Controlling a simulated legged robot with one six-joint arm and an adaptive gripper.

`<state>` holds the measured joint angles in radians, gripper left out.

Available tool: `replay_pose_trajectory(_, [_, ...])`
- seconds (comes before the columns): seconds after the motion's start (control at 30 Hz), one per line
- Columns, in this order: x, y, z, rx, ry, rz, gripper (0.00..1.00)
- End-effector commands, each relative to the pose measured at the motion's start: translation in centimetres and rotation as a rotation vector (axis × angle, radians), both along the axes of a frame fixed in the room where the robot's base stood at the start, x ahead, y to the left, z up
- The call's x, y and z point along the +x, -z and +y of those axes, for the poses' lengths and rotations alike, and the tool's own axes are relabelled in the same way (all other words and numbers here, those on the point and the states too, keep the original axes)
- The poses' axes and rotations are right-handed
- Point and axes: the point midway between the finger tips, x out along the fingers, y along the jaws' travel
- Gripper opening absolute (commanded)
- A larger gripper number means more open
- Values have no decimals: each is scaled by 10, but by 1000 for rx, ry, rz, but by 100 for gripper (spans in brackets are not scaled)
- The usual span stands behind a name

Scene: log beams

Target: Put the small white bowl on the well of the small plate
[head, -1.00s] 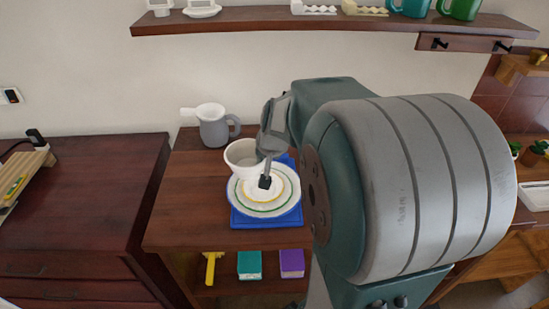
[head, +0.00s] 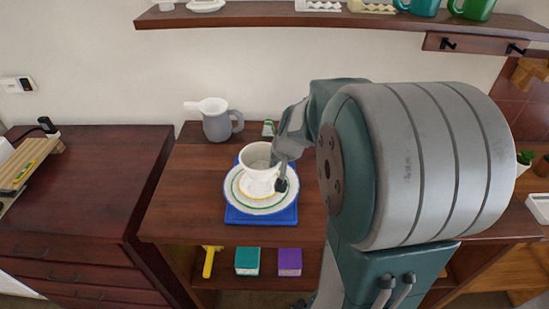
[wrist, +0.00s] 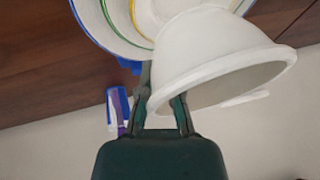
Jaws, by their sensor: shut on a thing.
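The small white bowl (head: 257,158) is upright over the plate in the head view. My gripper (head: 277,172) is shut on the right side of its wall. In the wrist view the bowl (wrist: 215,55) fills the upper middle, with my gripper (wrist: 158,112) at its rim. The small plate (head: 248,203), white with green and yellow rings, lies on a blue square base (head: 262,217). The plate also shows at the upper left of the wrist view (wrist: 100,22). The bowl hides the far part of the plate, and I cannot tell whether they touch.
A grey jug (head: 216,122) stands behind on the wooden table (head: 185,195). A small green-and-white item (head: 268,128) is at the table's back. A yellow tool (head: 209,261), a teal box (head: 247,261) and a purple box (head: 289,262) sit on the lower shelf. The table's left part is clear.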

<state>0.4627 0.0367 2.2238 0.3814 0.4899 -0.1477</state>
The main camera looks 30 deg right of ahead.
Motion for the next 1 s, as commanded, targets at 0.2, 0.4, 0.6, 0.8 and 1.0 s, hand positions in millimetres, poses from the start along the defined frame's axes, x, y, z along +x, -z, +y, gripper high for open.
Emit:
replay_pose_trajectory(0.2, [0,19,4,-2,-3,1,0])
replay_pose_trajectory(0.4, [0,35,2,0,-2,0,0])
replay_pose_trajectory(0.6, [0,44,0,0,-2,-1,0])
replay_pose_trajectory(0.8, [0,45,2,-1,-2,-1,0])
replay_pose_trajectory(1.0, [0,45,2,-2,-2,-1,15])
